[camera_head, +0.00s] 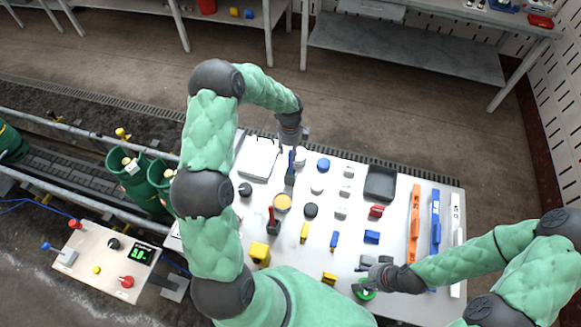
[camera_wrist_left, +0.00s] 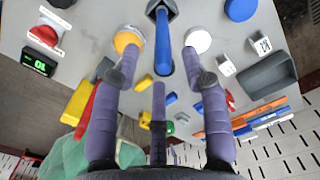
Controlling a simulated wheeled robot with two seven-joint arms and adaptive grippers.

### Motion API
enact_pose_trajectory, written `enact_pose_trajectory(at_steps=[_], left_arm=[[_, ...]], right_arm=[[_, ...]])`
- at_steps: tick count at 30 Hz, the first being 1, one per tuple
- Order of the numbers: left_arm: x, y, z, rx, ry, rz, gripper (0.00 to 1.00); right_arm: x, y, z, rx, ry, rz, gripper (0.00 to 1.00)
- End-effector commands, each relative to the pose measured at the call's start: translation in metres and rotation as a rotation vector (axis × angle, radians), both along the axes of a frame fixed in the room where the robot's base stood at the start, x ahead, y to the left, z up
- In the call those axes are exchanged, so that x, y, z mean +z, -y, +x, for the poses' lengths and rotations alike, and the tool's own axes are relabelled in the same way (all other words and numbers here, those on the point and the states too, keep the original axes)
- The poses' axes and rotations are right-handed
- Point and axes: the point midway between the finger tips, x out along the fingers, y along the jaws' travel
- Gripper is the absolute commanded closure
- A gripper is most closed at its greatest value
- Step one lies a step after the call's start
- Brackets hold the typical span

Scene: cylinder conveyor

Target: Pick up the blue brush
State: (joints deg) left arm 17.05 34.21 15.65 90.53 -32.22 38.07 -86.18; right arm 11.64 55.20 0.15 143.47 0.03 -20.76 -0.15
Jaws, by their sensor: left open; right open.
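The blue brush (camera_head: 290,170) stands on the white table near its far left part, partly covered by my left gripper in the head view. In the left wrist view the blue brush (camera_wrist_left: 163,42) shows its blue handle and dark end, beyond and between the spread fingers. My left gripper (camera_head: 288,146) is open and empty, close to the brush; its purple fingers show in the left wrist view (camera_wrist_left: 159,70). Whether any finger touches the brush I cannot tell. My right gripper (camera_head: 372,286) is open at the table's near right, by a green round thing (camera_head: 364,295).
A yellow-topped round piece (camera_head: 283,202) and a white round piece (camera_head: 317,188) stand near the brush. A red-handled tool (camera_head: 272,222) stands nearer me. A white box (camera_head: 259,158) lies left, a dark tray (camera_head: 380,183) right. Several small blocks crowd the table (camera_head: 330,215).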

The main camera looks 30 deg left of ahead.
Motion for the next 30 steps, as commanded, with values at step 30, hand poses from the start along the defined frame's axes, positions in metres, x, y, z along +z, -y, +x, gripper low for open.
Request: enact_pose_trajectory(at_steps=[30], left_arm=[[-0.065,0.001,0.003,0.001,0.001,-0.001,0.78]], right_arm=[[0.01,0.0,0.001,0.001,0.001,0.0,0.54]])
